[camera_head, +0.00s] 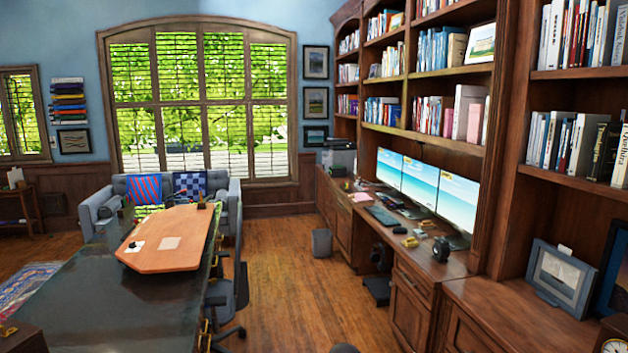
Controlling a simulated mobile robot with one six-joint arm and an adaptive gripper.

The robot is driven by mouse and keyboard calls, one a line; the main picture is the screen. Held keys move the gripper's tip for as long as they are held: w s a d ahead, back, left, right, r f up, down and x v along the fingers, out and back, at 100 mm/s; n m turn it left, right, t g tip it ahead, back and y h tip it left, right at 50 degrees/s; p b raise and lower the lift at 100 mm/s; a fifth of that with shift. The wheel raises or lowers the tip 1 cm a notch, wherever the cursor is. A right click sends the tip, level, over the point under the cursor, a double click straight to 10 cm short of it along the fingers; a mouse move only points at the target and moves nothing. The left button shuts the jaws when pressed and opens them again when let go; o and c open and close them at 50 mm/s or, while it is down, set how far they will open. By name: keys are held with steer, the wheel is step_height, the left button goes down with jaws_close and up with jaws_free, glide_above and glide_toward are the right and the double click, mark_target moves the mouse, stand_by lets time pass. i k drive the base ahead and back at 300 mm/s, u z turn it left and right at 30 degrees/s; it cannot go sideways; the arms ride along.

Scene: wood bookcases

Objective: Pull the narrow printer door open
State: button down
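A printer (338,155) stands small and far off on the far end of the long wood counter, below the framed pictures. Under that end of the counter are wood cabinet fronts (333,212), seen at a steep angle. They look shut, but the frame is too small to show a handle or which one is the narrow door. My gripper is not in view.
A wood-floored aisle (283,262) runs toward the printer. On its left are a dark desk (105,300) and an office chair (228,295). On its right are the counter, a dark object (377,288) and a grey bin (321,242).

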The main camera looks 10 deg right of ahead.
mark_target(327, 164)
steer(key=i, duration=5.7)
